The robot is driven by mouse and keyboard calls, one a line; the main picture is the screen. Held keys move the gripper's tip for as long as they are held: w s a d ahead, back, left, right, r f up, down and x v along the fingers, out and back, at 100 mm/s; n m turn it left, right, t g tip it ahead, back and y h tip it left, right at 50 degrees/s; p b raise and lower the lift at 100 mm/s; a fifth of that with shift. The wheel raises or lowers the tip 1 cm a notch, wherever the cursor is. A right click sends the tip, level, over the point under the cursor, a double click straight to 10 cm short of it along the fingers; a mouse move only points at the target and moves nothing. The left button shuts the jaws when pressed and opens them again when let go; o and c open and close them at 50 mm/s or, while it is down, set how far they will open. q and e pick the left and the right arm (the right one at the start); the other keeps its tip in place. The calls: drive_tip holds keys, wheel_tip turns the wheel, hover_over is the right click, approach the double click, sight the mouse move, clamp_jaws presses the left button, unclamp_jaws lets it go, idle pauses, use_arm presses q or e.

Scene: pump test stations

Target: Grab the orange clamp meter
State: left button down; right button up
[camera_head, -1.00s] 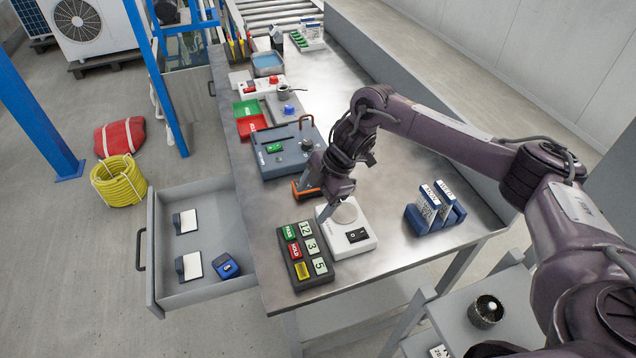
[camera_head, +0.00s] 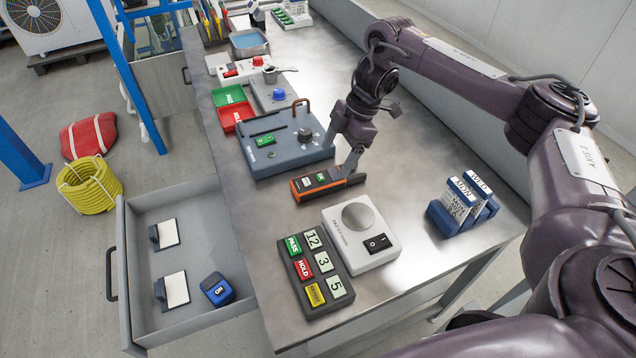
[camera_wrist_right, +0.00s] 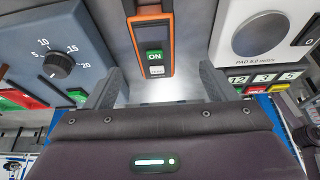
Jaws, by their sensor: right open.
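The orange and black clamp meter (camera_head: 318,184) lies on the metal bench in the head view, between the blue-grey test unit and the white pad device. It has a green ON label. My right gripper (camera_head: 350,172) is at the meter's right, black end, with its fingers low near the bench. In the right wrist view the clamp meter (camera_wrist_right: 154,45) lies ahead, between the lines of the open fingers of my right gripper (camera_wrist_right: 157,85). Its near end stands just beyond the fingertips. My left gripper is not in view.
The blue-grey test unit (camera_head: 285,152) with a dial stands close behind the meter. The white pad device (camera_head: 338,226) and the label block (camera_head: 298,290) stand in front. Blue card holders (camera_head: 447,218) stand at right. An open drawer (camera_head: 200,312) juts out at left.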

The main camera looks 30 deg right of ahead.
sight(323, 176)
drive_tip(key=x, duration=0.1)
drive_tip(key=b+x, duration=0.1)
drive_tip(key=x, duration=0.1)
drive_tip(key=shift+w+d, duration=0.2)
drive_tip(key=shift+w, duration=0.1)
drive_tip(key=shift+a+f, duration=0.15)
drive_tip(key=shift+f, duration=0.1)
drive_tip(key=x, duration=0.5)
drive_tip(key=shift+w+a, duration=0.1)
drive_tip(key=shift+a, duration=0.05)
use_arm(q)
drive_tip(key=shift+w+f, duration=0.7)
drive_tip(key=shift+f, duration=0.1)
use_arm(e)
drive_tip(key=shift+c, duration=0.5)
drive_tip(key=shift+r, duration=0.1)
drive_tip(key=c, duration=1.1)
